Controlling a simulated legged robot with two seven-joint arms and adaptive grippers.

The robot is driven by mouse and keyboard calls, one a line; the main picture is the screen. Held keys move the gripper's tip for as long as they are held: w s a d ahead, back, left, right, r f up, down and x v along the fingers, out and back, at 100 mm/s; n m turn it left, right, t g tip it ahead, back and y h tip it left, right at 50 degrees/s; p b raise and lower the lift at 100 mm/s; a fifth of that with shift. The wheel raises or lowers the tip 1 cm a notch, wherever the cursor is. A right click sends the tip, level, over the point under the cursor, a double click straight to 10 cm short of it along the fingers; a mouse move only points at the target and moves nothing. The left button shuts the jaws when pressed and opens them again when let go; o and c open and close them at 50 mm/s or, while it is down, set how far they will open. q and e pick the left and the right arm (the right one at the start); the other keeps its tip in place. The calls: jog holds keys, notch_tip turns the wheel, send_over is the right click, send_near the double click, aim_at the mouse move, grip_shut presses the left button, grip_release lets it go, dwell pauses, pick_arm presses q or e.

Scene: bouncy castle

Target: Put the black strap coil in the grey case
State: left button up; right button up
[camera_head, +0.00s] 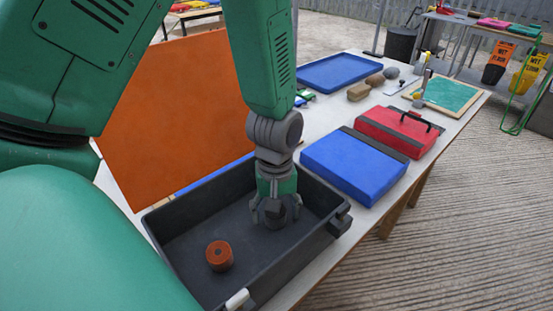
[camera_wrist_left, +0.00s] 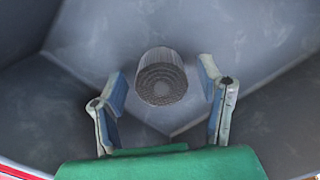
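The dark strap coil (camera_wrist_left: 160,78) shows in the wrist view as a ribbed roll, with clear gaps between it and both finger pads. In the head view the coil (camera_head: 275,212) is partly hidden by the fingers. The grey case (camera_head: 192,215) lies open on the table, with dark inner walls. My left gripper (camera_head: 276,208) points down inside the case near its right end, open around the coil; the gripper (camera_wrist_left: 165,105) also shows in the wrist view. Whether the coil touches the case floor I cannot tell. My right gripper is not in view.
An orange-brown roll (camera_head: 220,255) stands inside the case. An orange panel (camera_head: 180,115) rises behind it. A blue case (camera_head: 352,165) and a red case (camera_head: 398,130) lie to the right.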

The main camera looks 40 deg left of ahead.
pick_arm(q)
notch_tip(320, 180, up, 12)
jog(key=p, duration=0.3)
jog(key=shift+w+a+r, duration=0.15)
jog(key=shift+w+a, duration=0.05)
jog(key=shift+a, duration=0.05)
dwell(0.6)
